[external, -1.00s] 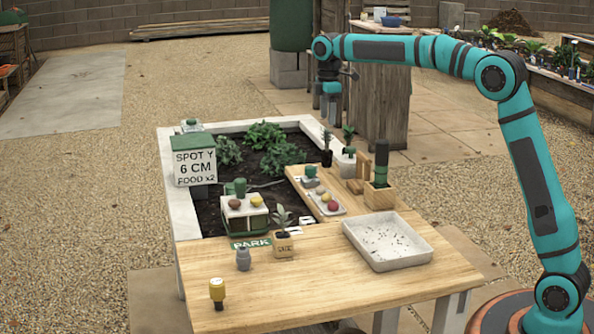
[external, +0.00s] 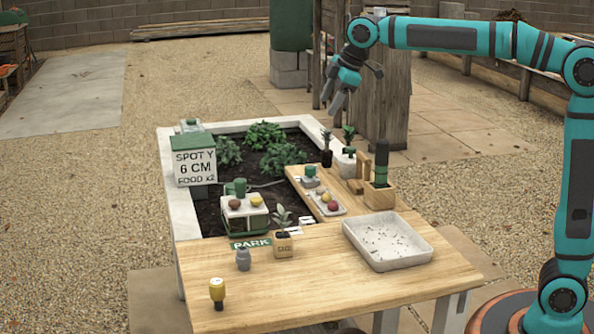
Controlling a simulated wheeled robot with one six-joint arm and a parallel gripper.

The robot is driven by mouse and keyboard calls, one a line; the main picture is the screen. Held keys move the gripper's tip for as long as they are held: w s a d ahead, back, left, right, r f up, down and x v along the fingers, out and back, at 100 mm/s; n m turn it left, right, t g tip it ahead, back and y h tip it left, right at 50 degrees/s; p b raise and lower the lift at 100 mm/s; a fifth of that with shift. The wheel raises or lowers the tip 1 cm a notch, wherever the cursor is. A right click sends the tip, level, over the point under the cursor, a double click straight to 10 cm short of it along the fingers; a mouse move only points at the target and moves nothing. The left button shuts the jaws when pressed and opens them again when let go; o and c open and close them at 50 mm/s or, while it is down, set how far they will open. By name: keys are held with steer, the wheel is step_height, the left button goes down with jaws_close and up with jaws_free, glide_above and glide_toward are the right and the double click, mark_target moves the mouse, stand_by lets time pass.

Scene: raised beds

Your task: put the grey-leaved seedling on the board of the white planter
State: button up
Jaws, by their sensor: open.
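The grey-leaved seedling (external: 281,215) stands upright in a small wooden pot (external: 284,245) on the front wooden tabletop, close to the planter's near edge. The white planter (external: 179,208) is a soil-filled bed with leafy green plants. A wooden board (external: 303,187) lies across its right part and bears a small tray of round items and a green-topped item. My gripper (external: 338,101) is open and empty, in the air above and behind the planter's far right corner, well away from the seedling.
A speckled white tray (external: 402,253) sits right of the seedling. A wooden holder (external: 378,196) with a dark tool and two potted plants stand near the board. The tabletop's front middle is clear.

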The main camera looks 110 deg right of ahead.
steer(key=s+a+r+t, duration=0.2)
steer(key=a, duration=0.7)
steer(key=s+a+r+t, duration=0.2)
steer(key=a, duration=0.7)
steer(key=s+a+r+t, duration=0.2)
steer(key=a+r+t, duration=0.1)
steer(key=a, duration=0.6)
steer(key=s+a+f+t+y, duration=0.2)
steer(key=s+a+t, duration=0.4)
steer(key=s+a, duration=1)
steer(key=shift+a+y, duration=0.5)
steer(key=shift+y, duration=0.2)
